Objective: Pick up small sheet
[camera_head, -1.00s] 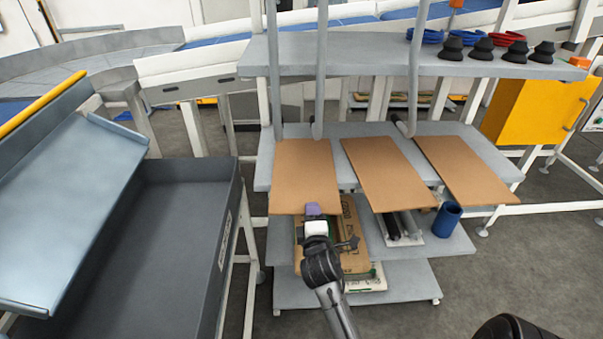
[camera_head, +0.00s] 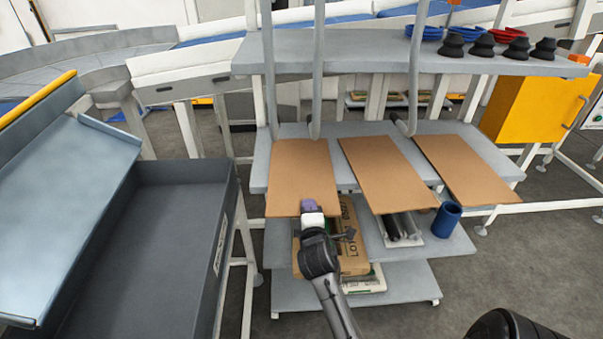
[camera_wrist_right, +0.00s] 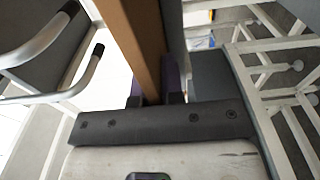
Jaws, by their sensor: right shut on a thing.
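Three flat brown sheets lie side by side on the grey shelf: a left sheet (camera_head: 300,172), a middle sheet (camera_head: 385,172) and a right sheet (camera_head: 465,168). The left one looks the smallest in width beside the middle one only slightly, so sizes are hard to compare. My right gripper (camera_head: 309,206) has purple fingers and is shut on the near edge of the left sheet. In the right wrist view the brown sheet (camera_wrist_right: 140,40) runs edge-on between the fingers (camera_wrist_right: 152,90). My left gripper is out of view.
A dark open bin (camera_head: 175,235) with a sloping grey panel stands at left. A blue cup (camera_head: 446,219) sits on the lower shelf at right. Upright grey tubes rise behind the sheets. Black cups (camera_head: 482,44) and a yellow cabinet (camera_head: 535,105) are at the upper right.

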